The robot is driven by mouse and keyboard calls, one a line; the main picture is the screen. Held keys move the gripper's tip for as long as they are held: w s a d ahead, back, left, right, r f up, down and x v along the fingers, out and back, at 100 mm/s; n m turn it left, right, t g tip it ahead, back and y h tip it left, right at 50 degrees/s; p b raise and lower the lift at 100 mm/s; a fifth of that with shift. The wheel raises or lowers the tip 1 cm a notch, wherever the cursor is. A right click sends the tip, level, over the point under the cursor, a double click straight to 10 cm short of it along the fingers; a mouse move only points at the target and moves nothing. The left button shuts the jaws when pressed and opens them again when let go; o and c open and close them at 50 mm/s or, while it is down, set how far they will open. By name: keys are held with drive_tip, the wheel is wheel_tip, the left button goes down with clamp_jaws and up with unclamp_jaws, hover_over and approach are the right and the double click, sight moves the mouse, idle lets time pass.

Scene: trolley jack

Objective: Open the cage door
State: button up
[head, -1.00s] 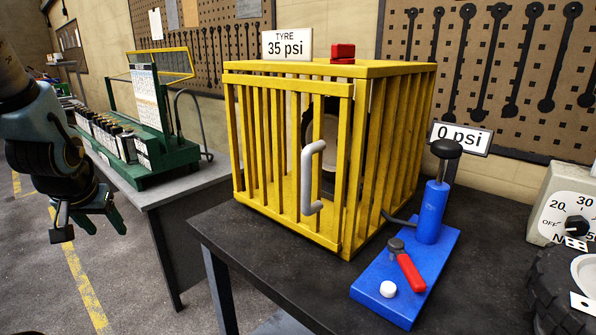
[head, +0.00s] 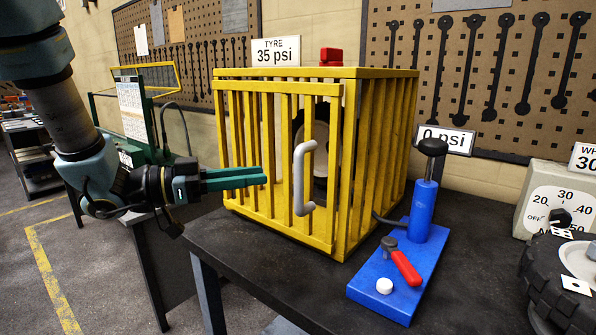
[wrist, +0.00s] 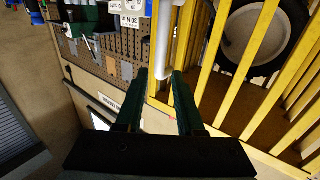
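The yellow barred cage (head: 378,150) stands on the dark bench, and its front door (head: 233,86) looks closed. A grey vertical handle (head: 298,180) is on the door's right part; it also shows in the wrist view (wrist: 163,45). My gripper (head: 264,175) reaches in from the left, in front of the door bars and left of the handle. In the wrist view its green fingers (wrist: 160,73) are apart and empty, with the handle ahead of the gap. The handle looks apart from the fingertips.
A tyre (wrist: 262,30) is inside the cage. A blue pump (head: 425,212) with a red lever (head: 405,268) stands right of the cage. A red block (head: 331,56) and a "35 psi" sign (head: 276,52) are at the cage top. A dial box (head: 560,205) stands far right.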

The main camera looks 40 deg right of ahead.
drive_tip(key=p, duration=0.2)
hover_over(299, 211)
drive_tip(key=shift+w+d, duration=0.3)
drive_tip(key=shift+w, duration=0.15)
clamp_jaws()
idle(1.1)
